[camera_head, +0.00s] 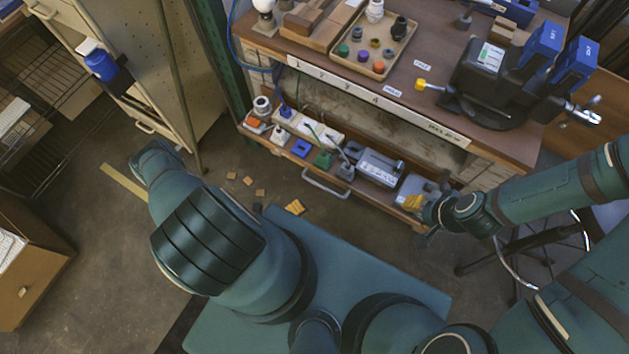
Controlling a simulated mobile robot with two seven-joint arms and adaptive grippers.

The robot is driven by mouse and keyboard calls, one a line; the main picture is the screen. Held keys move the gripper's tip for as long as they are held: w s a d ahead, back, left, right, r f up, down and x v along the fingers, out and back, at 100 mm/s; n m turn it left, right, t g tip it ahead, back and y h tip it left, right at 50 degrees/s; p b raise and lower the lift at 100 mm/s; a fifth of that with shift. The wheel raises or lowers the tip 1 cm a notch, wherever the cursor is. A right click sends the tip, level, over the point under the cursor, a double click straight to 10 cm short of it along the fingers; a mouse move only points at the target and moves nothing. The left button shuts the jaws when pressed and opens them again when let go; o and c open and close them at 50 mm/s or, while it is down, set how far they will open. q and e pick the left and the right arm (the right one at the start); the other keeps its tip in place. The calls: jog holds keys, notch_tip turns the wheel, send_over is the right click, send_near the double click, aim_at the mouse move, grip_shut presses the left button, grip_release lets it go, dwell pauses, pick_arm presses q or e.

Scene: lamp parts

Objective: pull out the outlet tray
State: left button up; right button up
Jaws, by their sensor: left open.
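The outlet tray (388,207) is a low wooden shelf-like drawer under the workbench top, with a metal bar handle (327,186) on its front. It holds a white power strip (308,126), several coloured plugs and a grey adapter box (378,169). My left gripper (152,158) is at the far end of the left arm, left of the tray and well apart from the handle; it is open, its fingers hardly visible. My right gripper (421,226) is at the tray's right end, by a yellow item (413,197). Whether it touches the tray is unclear, and its fingers are too small to read.
The workbench (430,128) carries a parts tray (372,48) and a dark vise (488,82). A metal cabinet door (180,70) stands at left. Small wooden blocks (293,207) lie on the floor before the tray. A stool (510,262) is at right.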

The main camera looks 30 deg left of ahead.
pick_arm(q)
jog(key=shift+v, duration=1.35)
jog(key=s+d+r+m+g+h, duration=0.1)
jog(key=d+r+m+g+h, duration=0.25)
jog(key=m+g, duration=0.75)
jog(key=s+d+r+m+g+h, duration=0.1)
jog(key=d+r+m+g+h, duration=0.3)
jog(key=m+g, duration=0.75)
jog(key=w+d+r+m+t+y, duration=0.1)
jog(key=w+r+m+t+y, duration=0.2)
jog(key=m, duration=0.9)
jog(key=w+r+m+t+y, duration=0.3)
jog(key=w+m+y, duration=0.6)
jog(key=m, duration=0.3)
jog(key=shift+w+d+r, duration=0.25)
jog(key=shift+w+d, duration=0.15)
jog(key=shift+w, duration=0.45)
